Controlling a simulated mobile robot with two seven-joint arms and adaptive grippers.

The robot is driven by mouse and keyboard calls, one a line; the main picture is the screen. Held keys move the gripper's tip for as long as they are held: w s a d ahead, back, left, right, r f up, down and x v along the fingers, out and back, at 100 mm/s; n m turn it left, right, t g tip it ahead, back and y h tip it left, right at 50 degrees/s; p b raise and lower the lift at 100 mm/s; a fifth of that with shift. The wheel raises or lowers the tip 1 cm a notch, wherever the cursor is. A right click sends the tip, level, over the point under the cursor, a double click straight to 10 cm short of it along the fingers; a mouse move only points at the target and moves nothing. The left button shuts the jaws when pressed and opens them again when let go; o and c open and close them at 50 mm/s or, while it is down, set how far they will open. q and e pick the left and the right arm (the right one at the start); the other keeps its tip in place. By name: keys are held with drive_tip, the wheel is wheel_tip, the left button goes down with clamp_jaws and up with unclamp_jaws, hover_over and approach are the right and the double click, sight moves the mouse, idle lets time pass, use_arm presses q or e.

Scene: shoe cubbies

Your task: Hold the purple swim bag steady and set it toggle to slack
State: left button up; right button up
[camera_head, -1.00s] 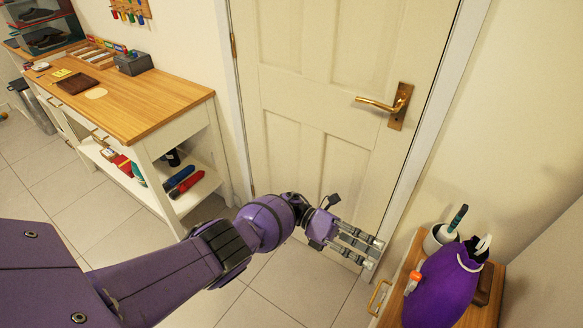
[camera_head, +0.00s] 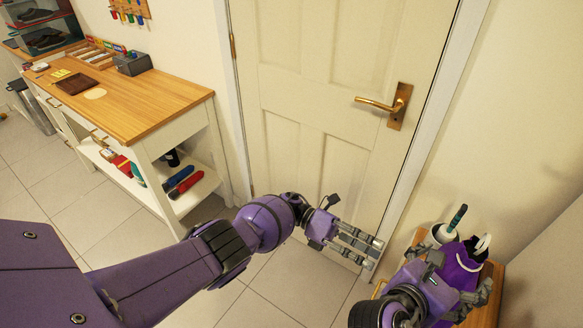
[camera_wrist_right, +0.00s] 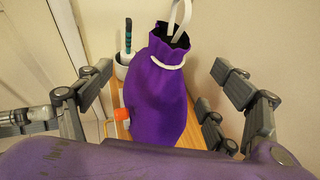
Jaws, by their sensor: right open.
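The purple swim bag (camera_wrist_right: 158,100) stands upright on a small wooden-topped cabinet, and part of it shows in the head view (camera_head: 459,262). A white cord (camera_wrist_right: 166,63) circles its neck, and a white strap loops above its mouth. An orange piece (camera_wrist_right: 122,114), possibly the toggle, is at its left side in the wrist view; my right arm hides it in the head view. My right gripper (camera_head: 460,274) is open, with its fingers (camera_wrist_right: 163,75) on either side of the bag in the wrist view and visible gaps. My left gripper (camera_head: 372,253) appears open and empty before the door.
A white pot with a dark-handled brush (camera_head: 446,232) stands behind the bag. The wooden cabinet top (camera_wrist_right: 188,151) is small and close to the wall. A closed door (camera_head: 330,120) with a brass handle (camera_head: 385,104) is ahead. A wooden-topped workbench (camera_head: 130,100) is at left.

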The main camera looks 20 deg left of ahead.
sight(458, 263)
drive_tip(key=x, duration=0.6)
drive_tip(key=shift+w+d+f, duration=0.15)
drive_tip(key=shift+w+f, duration=0.05)
